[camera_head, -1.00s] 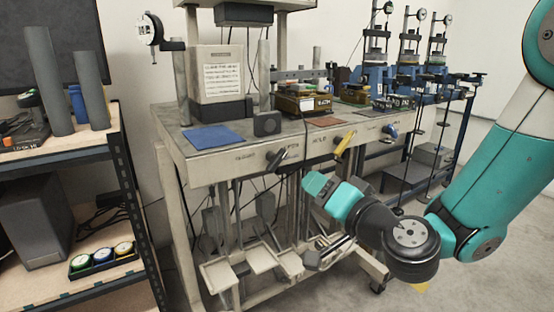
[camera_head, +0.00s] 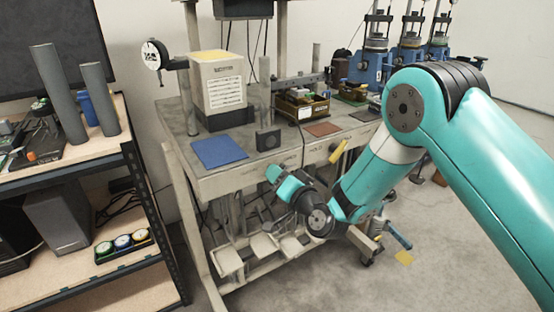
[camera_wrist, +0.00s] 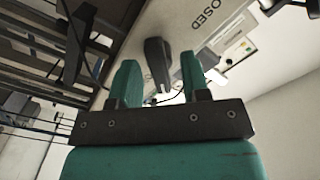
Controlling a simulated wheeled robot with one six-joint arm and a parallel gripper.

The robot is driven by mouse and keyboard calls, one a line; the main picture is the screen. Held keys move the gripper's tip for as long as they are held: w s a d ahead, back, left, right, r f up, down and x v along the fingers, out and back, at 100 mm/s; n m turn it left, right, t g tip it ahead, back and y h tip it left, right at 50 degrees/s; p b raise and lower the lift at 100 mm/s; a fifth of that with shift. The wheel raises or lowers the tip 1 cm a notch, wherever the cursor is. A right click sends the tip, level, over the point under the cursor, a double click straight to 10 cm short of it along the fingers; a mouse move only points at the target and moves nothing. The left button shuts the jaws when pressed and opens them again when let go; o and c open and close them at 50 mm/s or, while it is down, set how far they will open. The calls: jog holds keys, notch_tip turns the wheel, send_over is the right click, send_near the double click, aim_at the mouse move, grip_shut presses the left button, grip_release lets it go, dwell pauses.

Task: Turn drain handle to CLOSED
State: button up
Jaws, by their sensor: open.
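A dark handle (camera_wrist: 157,60) shows in the wrist view on the pale front panel of the bench, with lettering ending "OSED" (camera_wrist: 208,14) beside it. I take it for the drain handle. My gripper (camera_wrist: 160,66) is open, with one teal finger on each side of the handle. A gap shows on both sides, and I cannot tell how deep the handle sits between the fingers. In the head view my gripper (camera_head: 272,173) is at the bench's front edge and hides the dark handle.
A yellow handle (camera_head: 338,151) is on the same front panel, to the right of my gripper. A blue mat (camera_head: 218,152) lies on the bench top. White pedals (camera_head: 264,247) are below. A shelf rack (camera_head: 95,155) stands at left. Open floor is at the front right.

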jog(key=shift+p+x, duration=0.45)
jog(key=shift+x, duration=0.4)
jog(key=c, duration=0.7)
